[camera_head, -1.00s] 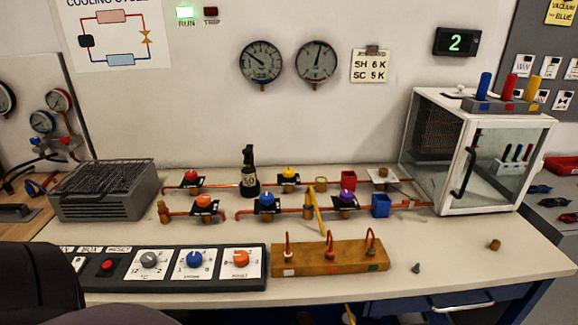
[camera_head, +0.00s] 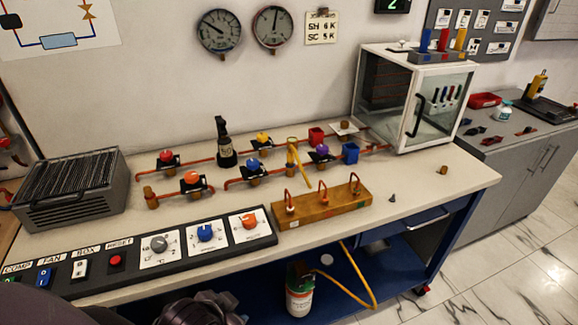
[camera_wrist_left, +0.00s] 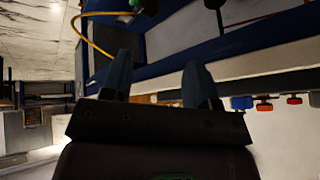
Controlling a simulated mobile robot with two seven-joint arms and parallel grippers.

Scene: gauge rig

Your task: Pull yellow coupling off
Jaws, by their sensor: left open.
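The yellow coupling (camera_head: 293,152) stands upright at the rear of the bench, among the copper pipes between the blue and purple valve knobs. A yellow hose (camera_head: 303,175) slants down from it to the front right. In the wrist view my left gripper (camera_wrist_left: 158,60) is open, with two dark fingers apart and nothing between them. It is away from the coupling, low near the bench's front edge. The coupling cannot be made out in the wrist view. My right gripper is not in view.
A wooden block (camera_head: 330,205) with copper hooks stands in front of the coupling. A control panel (camera_head: 130,270) lies front left, a glass-fronted box (camera_head: 435,105) back right. The right front bench top is mostly clear.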

